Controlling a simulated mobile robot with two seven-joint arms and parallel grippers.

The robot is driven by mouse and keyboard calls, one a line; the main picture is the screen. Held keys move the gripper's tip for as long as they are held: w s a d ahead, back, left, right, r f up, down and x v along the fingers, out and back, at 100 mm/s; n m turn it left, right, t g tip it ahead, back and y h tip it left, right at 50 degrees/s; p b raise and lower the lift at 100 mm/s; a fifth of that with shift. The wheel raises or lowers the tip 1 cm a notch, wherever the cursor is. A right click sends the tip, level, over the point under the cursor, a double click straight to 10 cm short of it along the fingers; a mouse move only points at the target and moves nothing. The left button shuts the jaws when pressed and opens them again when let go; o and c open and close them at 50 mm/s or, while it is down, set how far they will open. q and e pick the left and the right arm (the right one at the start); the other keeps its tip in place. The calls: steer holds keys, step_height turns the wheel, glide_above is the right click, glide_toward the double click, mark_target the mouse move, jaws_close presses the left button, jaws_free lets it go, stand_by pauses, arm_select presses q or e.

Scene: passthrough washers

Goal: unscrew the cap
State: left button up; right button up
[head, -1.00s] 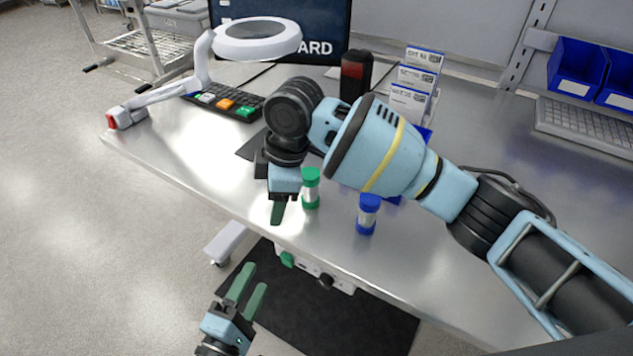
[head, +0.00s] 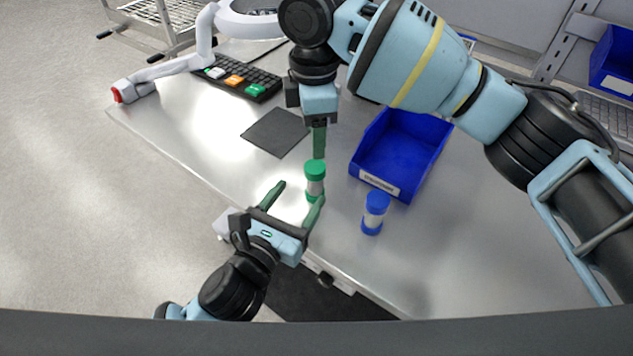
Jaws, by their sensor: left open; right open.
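A small jar (head: 316,187) with a green cap (head: 315,167) and green base stands upright on the metal table, near its front edge. A similar jar with blue ends (head: 373,218) stands to its right. My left gripper (head: 300,193) is open just in front of the green jar, its fingers pointing toward it. Its right fingertip overlaps the jar's lower part in the picture; I cannot tell whether they touch. My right gripper (head: 319,150) is open and points down just above the green cap. Its fingers appear nearly in line, and contact with the cap is unclear.
A blue bin (head: 365,175) sits behind the jars. A dark mat (head: 274,132), a keyboard (head: 238,82) and a white lamp arm (head: 203,45) are at the left and back. The table's right part is bare.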

mark_target(310, 180)
arm_select(q)
steer(key=shift+x, duration=3.9)
jaws_close()
arm_select(e)
steer(key=m, duration=0.9)
steer(key=shift+f, duration=0.1)
steer(key=shift+f, duration=3.95)
